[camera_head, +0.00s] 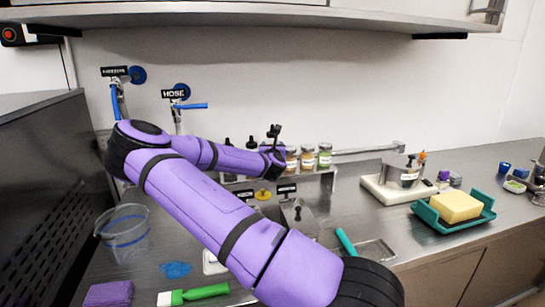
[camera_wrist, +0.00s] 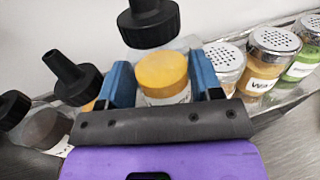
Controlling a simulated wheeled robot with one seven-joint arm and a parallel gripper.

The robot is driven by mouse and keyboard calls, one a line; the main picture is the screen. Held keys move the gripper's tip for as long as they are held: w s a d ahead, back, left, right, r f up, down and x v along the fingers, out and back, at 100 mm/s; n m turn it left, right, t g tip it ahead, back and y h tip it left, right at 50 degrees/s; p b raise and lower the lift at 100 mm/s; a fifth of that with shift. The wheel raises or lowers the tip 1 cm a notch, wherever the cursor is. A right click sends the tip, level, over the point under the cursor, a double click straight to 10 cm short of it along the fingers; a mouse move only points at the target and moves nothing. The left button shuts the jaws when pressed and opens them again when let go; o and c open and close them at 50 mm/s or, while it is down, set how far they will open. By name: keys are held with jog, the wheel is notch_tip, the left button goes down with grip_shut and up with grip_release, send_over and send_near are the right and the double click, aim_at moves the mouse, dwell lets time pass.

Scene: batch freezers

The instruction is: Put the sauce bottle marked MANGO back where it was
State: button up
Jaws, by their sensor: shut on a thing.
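A clear sauce bottle with yellow-orange contents (camera_wrist: 163,72) and a black cap stands between the blue fingers of my gripper (camera_wrist: 164,82) in the wrist view. The gripper is shut on it. No MANGO marking is readable. In the head view my gripper (camera_head: 274,154) is at the back shelf, left of the shakers, with a black nozzle top showing above it. Two other black-topped bottles, one (camera_wrist: 75,82) and one further left (camera_wrist: 12,110), stand left of the gripper in the wrist view. The held bottle's base is hidden, so I cannot tell whether it touches the shelf.
Several shakers, including a yellow one (camera_wrist: 265,65) and a green one (camera_head: 325,157), stand close on the right. A steel shelf (camera_head: 327,180) holds them.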

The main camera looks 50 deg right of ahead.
jog(key=shift+f, duration=1.75)
jog(key=shift+f, duration=0.1)
jog(key=o, duration=0.7)
jog(key=shift+c, duration=0.2)
